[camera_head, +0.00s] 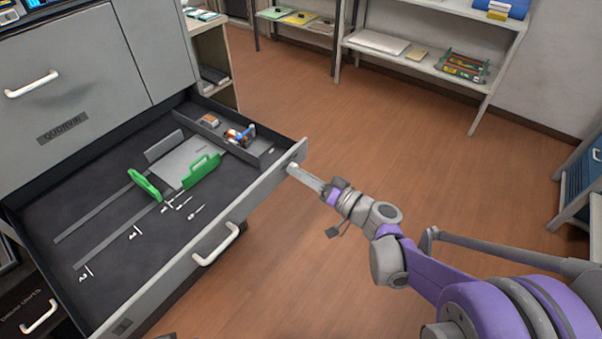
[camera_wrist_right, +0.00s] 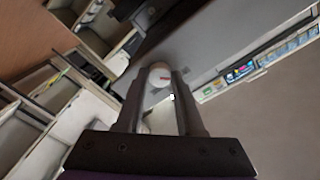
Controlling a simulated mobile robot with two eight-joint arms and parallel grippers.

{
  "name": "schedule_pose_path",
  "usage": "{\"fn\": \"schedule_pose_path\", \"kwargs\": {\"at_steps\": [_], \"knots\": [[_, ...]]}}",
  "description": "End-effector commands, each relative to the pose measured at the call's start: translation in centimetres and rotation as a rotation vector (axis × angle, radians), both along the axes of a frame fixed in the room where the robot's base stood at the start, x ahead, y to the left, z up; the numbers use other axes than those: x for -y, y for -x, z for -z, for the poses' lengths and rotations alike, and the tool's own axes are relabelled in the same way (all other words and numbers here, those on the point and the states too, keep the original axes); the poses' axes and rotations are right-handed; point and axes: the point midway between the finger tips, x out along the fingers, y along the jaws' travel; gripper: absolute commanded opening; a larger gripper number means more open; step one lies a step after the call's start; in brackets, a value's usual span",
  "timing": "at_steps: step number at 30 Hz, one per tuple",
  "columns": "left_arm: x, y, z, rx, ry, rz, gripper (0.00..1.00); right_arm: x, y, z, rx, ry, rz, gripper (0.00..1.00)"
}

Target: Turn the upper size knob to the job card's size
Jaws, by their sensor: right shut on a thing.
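A pale round size knob sits at the right end of the open paper drawer's front panel (camera_head: 165,271). In the right wrist view the knob (camera_wrist_right: 159,74) is white with a small red mark and lies between my two fingers. My right gripper (camera_head: 297,171) reaches it from the right and is shut on it; it also shows in the right wrist view (camera_wrist_right: 160,92). The fingers hide most of the knob in the head view, and its size setting cannot be read. No job card can be made out.
The open drawer holds green paper guides (camera_head: 203,170), size markings and a side tray (camera_head: 262,160) with small parts. A white handle (camera_head: 216,245) sticks out of its front. A lower drawer handle (camera_head: 39,317) is at left. Shelves (camera_head: 430,62) stand behind; the wooden floor (camera_head: 390,140) is clear.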

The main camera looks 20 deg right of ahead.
Motion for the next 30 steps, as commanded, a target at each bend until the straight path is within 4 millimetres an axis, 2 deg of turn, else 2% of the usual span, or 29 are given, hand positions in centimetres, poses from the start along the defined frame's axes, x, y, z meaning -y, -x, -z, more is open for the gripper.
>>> {"fn": "schedule_pose_path", "kwargs": {"at_steps": [11,30], "knots": [[0.0,0.1,-0.6,0.002,0.0,0.0,0.33,0.0,0.0,-0.1,-0.094,-0.122,0.0,0.0],[0.0,0.2,-2.0,0.007,0.0,0.0,0.33,0.0,0.0,-0.2,-0.46,-0.589,0.001,0.0]]}}
